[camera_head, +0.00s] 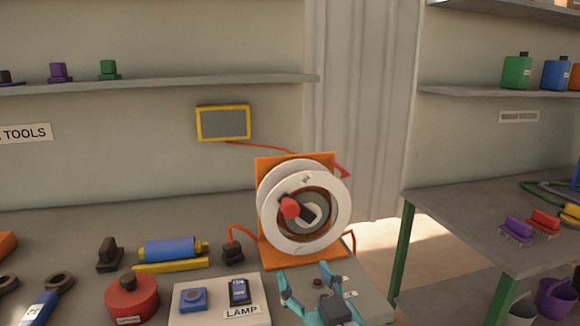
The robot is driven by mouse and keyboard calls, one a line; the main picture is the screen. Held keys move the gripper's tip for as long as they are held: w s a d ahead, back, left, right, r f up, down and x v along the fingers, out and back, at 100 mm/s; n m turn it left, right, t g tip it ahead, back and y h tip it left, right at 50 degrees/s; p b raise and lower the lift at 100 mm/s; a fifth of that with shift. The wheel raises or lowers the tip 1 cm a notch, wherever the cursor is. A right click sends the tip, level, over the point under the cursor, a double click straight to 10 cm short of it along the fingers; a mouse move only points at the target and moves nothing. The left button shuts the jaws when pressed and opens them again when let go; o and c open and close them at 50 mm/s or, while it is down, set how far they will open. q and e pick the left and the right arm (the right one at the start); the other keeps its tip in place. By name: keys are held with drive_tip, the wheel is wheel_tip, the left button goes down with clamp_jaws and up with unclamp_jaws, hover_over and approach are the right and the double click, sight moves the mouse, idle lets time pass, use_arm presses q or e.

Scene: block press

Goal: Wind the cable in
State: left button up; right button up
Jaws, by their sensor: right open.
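A white cable reel (335,225) stands upright on the bench against an orange backplate (268,240). Its crank has a dark arm (305,211) and a red knob (290,207) that points to the left of the hub. An orange cable (241,230) runs from the left of the reel down to a dark plug or block (233,253). My right gripper (307,276), teal, is open and empty in front of and below the reel, apart from the knob. My left gripper is not in view.
A white panel marked LAMP (200,314) with a blue button and a dark switch lies left of my gripper. A red round container (131,302), a blue cylinder (168,250) and a yellow bar (170,265) lie farther left. A second table (450,205) stands right across a gap.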

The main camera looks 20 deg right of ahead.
sight(292, 213)
wheel_tip(292, 213, up, 4)
drive_tip(key=d+h+p, duration=0.1)
drive_tip(key=d+p, duration=0.1)
drive_tip(key=p, duration=0.2)
use_arm(q)
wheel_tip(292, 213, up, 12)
drive_tip(key=p, duration=0.6)
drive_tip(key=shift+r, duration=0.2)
use_arm(e)
drive_tip(key=shift+g, duration=0.3)
drive_tip(key=w, duration=1.6)
drive_tip(key=shift+w+d, duration=0.35)
drive_tip(key=shift+w, duration=0.05)
clamp_jaws()
